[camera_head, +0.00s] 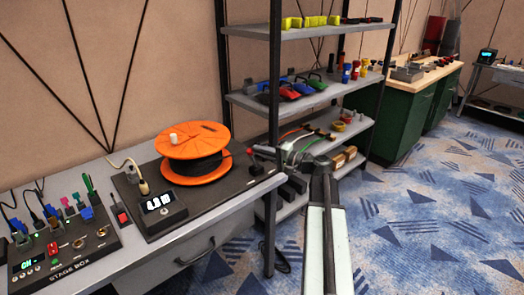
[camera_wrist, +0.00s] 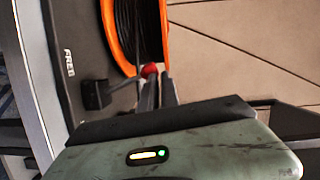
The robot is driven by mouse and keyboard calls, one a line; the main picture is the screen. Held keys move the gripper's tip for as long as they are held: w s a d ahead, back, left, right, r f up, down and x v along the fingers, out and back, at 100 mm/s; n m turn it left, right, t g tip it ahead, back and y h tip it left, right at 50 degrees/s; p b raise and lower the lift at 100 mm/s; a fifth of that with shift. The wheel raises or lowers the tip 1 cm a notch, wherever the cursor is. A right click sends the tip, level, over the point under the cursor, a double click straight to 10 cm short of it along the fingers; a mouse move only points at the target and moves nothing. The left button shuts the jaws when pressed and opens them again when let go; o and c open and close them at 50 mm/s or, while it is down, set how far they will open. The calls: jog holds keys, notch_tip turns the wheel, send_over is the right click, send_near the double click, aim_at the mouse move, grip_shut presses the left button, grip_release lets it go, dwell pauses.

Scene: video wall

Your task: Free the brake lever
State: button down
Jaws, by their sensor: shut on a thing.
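The brake lever (camera_head: 256,168) stands on a dark board at the right of the orange cable reel (camera_head: 192,145). Its red knob shows in the wrist view (camera_wrist: 149,69), right at my fingertips. My gripper (camera_head: 263,150) reaches in from the right and is shut on the lever's red knob. In the wrist view, the two narrow fingers (camera_wrist: 158,82) end at the knob, and the lever's dark base (camera_wrist: 97,94) lies to the left. The word FREE is printed on the board beside it. The fingers partly hide the lever's shaft.
The bench also bears a small display box (camera_head: 162,213) and a stage box (camera_head: 68,245) with several plugs. A shelf rack (camera_head: 272,130) with tools stands close behind my gripper. Green cabinets (camera_head: 405,120) stand farther back. The patterned carpet at right is clear.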

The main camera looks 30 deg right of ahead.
jog(key=s+d+r+p, duration=0.2)
jog(key=s+d, duration=0.6)
jog(key=s, duration=0.2)
jog(key=shift+r+p, duration=0.4)
jog(key=shift+s+a, duration=0.1)
